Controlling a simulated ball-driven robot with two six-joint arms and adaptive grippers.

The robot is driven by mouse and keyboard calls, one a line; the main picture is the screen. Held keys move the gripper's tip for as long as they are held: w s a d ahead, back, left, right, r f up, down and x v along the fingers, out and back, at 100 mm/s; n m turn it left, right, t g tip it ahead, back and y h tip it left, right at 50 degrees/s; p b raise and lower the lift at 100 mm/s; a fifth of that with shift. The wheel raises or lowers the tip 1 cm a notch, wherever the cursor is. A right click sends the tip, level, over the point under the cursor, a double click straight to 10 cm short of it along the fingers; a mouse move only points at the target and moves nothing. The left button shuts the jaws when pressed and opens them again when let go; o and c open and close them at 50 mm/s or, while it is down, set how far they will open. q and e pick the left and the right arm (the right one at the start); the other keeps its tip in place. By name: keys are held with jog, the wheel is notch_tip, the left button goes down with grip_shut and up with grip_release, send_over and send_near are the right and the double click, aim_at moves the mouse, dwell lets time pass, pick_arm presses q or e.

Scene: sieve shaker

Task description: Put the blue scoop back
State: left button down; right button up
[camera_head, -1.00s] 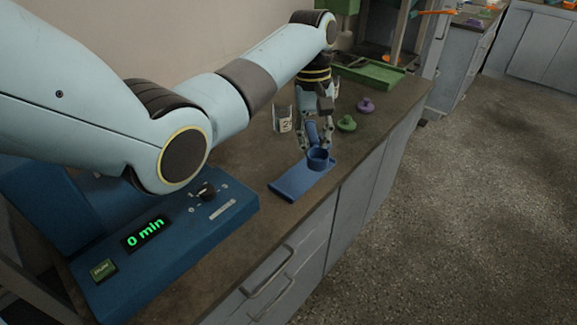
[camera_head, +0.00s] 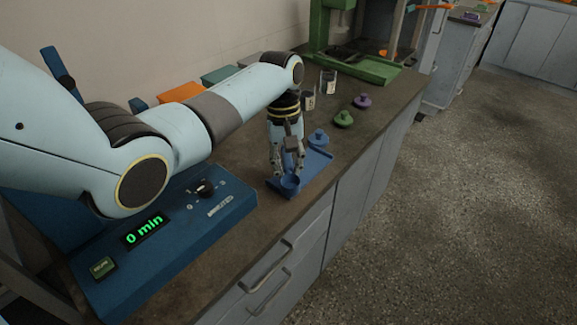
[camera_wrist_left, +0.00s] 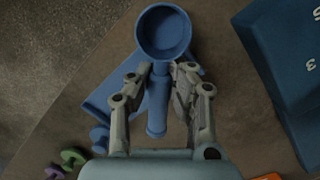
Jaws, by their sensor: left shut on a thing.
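The blue scoop (camera_head: 291,184) is in my left gripper (camera_head: 286,172), whose two fingers are shut around its handle. In the left wrist view the scoop's round, empty-looking cup (camera_wrist_left: 165,34) points away from the gripper, and its handle (camera_wrist_left: 158,103) lies between the fingertips (camera_wrist_left: 160,82). A flat blue holder (camera_head: 318,164) lies on the counter under and beside the scoop; it also shows in the left wrist view (camera_wrist_left: 105,94). I cannot tell whether the scoop touches it. My right gripper is out of view.
A blue knobbed piece (camera_head: 318,137) stands by the holder's far end. Green (camera_head: 343,119) and purple (camera_head: 362,101) knobbed pieces and labelled glass containers (camera_head: 328,82) stand farther back. The blue shaker base (camera_head: 160,245) reads "0 min". The counter edge is close on the right.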

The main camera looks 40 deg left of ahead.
aim_at(285, 161)
pick_arm(q)
jog(key=shift+f, duration=0.5)
jog(key=c, duration=1.2)
grip_release()
jog(key=shift+c, duration=0.2)
jog(key=shift+r, duration=0.15)
notch_tip(285, 161, up, 13)
jog(key=w+a, duration=0.1)
jog(key=shift+a+p, duration=0.35)
